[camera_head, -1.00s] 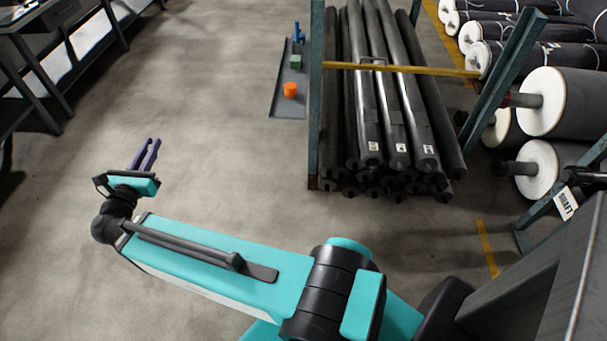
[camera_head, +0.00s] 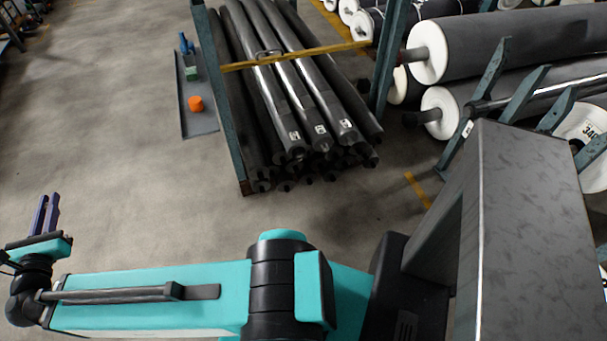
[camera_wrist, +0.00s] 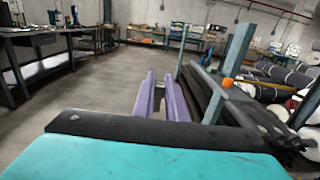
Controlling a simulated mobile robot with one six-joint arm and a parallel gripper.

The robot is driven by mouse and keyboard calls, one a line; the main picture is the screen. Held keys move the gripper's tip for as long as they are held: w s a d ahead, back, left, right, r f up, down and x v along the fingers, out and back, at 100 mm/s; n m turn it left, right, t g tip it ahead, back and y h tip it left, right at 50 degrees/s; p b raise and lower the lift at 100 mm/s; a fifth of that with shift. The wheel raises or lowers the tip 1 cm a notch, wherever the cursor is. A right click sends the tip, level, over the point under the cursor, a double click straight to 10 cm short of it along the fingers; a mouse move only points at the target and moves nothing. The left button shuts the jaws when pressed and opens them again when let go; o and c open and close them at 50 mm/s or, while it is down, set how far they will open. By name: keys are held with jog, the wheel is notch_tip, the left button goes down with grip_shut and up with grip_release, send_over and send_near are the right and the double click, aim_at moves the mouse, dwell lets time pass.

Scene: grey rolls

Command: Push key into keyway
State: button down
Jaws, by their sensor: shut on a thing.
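My gripper (camera_head: 47,202) is at the left of the head view, over bare floor, with two purple fingers pointing up the picture. In the wrist view its fingers (camera_wrist: 163,90) are close together with a narrow gap. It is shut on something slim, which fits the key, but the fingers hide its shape. I cannot make out a keyway in either view.
A rack (camera_head: 226,105) of long dark rolls stands ahead, with a yellow bar across. Beside it a grey tray (camera_head: 202,125) holds an orange cylinder (camera_head: 195,104), a green block and a blue thing. Large rolls (camera_head: 500,45) are at the right.

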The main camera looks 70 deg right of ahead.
jog(key=s+d+f+m+g+h+b, duration=0.1)
jog(key=s+d+f+m+g+b, duration=0.45)
jog(key=d, duration=0.75)
jog(key=s+d+f+m+g+h+b, duration=0.25)
jog(key=d+f+m+b, duration=0.5)
jog(key=d, duration=0.55)
jog(key=s+d+f+m+g+b, duration=0.45)
jog(key=d+f+b, duration=0.35)
jog(key=d, duration=0.5)
jog(key=s+d+f+m+g+y+b, duration=0.2)
jog(key=s+d+f+m+g+b, duration=0.2)
jog(key=s, duration=0.7)
jog(key=s+d+f+m+g+y+b, duration=0.2)
jog(key=s+d+f+m+g+b, duration=0.2)
jog(key=s+d+f+m+b, duration=0.4)
jog(key=s+d+f+m+g+y+b, duration=0.2)
jog(key=s+d+f+m+g+b, duration=0.2)
jog(key=s+d+f, duration=0.6)
jog(key=s+d+m+b, duration=0.1)
jog(key=s+m+b, duration=0.1)
jog(key=s, duration=0.2)
jog(key=shift+f, duration=0.15)
jog(key=shift+g, duration=0.25)
jog(key=shift+w+d, duration=0.9)
jog(key=shift+d, duration=0.25)
jog(key=shift+w+d, duration=0.9)
jog(key=shift+d, duration=0.2)
